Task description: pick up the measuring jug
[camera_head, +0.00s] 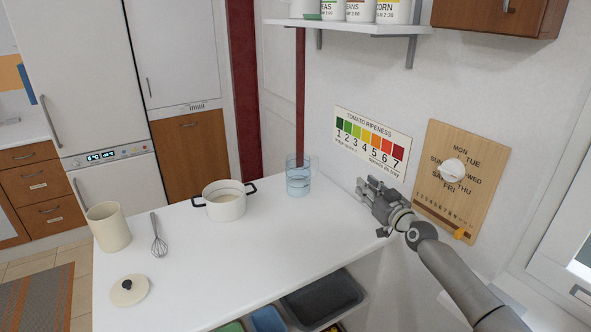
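The measuring jug (298,182) is a clear, bluish see-through vessel. It stands upright on the white counter (262,250), near its back edge and in front of the dark red post. My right gripper (367,207) is to the right of the jug, near the wall, and clearly apart from it. Its fingers point left, toward the jug's side of the counter. It holds nothing that I can see; its finger gap is too small to make out. My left gripper is not in view.
A white pot (224,207) with dark handles stands left of the jug. A whisk (158,240), a cream canister (108,228) and a round lid (129,290) are farther left. A shelf (345,26) with canisters hangs above. The counter's front middle is clear.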

